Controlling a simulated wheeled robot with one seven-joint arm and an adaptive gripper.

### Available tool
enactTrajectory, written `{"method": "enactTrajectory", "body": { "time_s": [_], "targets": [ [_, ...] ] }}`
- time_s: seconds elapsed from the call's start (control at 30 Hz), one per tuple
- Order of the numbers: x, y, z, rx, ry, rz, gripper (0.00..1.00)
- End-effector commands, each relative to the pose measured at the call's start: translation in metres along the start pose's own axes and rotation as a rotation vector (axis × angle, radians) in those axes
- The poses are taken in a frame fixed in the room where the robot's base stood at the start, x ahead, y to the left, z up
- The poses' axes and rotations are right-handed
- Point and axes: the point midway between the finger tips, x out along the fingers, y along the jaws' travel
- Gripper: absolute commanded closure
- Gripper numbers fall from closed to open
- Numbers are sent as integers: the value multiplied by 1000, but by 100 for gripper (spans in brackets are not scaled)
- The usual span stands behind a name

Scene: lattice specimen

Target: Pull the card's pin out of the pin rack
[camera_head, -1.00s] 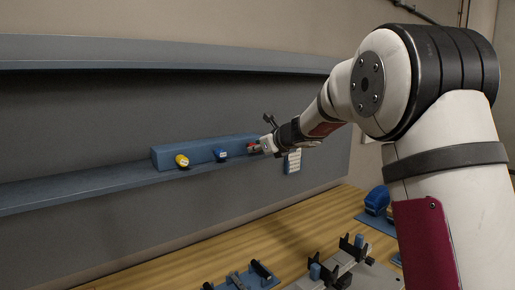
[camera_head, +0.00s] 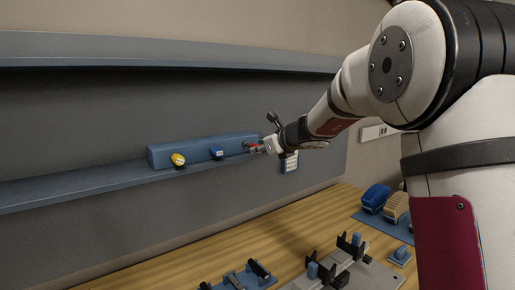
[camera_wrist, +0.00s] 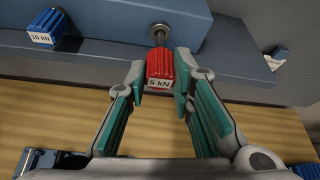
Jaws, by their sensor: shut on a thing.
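The pin rack (camera_head: 200,150) is a long blue block on the wall shelf. My gripper (camera_head: 258,148) is shut on a red pin (camera_wrist: 160,66) labelled "5 kN", with one finger on each side of its handle. In the wrist view, a length of metal shank shows between the handle and the rack's round hole (camera_wrist: 160,28); I cannot tell if its tip is still inside. A yellow pin (camera_head: 178,159) and a blue pin (camera_head: 217,153) sit in the rack to the left. The card (camera_head: 289,162) is pale and hangs right of the rack; its writing is too small to read.
The shelf ledge (camera_head: 70,194) runs along the wall under the rack. Below is a wooden bench (camera_head: 200,255) with a grey fixture (camera_head: 365,275), a small blue stand (camera_head: 240,280) and blue and tan blocks (camera_head: 375,198) at the right.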

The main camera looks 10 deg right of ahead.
Motion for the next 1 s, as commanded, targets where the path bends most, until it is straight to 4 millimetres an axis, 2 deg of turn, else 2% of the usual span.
{"method": "enactTrajectory", "body": {
  "time_s": [0.7,1.0],
  "targets": [
    [-41,0,-16,0,-1,-1,100],
    [-44,0,-18,-1,-1,0,100]
  ]
}}
